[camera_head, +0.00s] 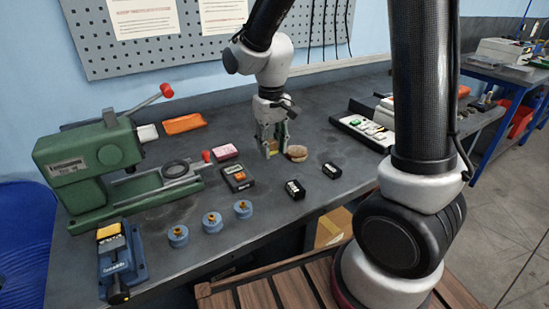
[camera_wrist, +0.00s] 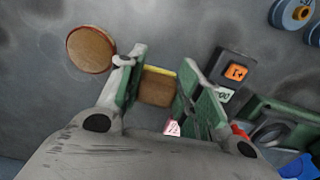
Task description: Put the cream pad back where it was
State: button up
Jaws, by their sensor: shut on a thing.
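My gripper (camera_head: 271,150) is shut on a small tan-brown block with a yellow edge (camera_wrist: 158,88), low over or at the bench top. In the head view the fingers hide most of this block. I cannot tell whether it touches the bench. Nothing in view is plainly a cream pad; the held block is the nearest match in colour. A round brown disc-like thing (camera_head: 297,154) lies on the bench just right of the fingers. In the wrist view this disc (camera_wrist: 91,49) is left of the fingers and apart from them.
A green machine (camera_head: 88,160) stands at left; a white tray (camera_head: 364,131) is at right.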

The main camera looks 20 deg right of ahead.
aim_at(271, 169)
jog(key=shift+a+f, duration=0.1)
jog(key=shift+f, duration=2.25)
jog(key=shift+f, duration=0.15)
jog(key=o, duration=1)
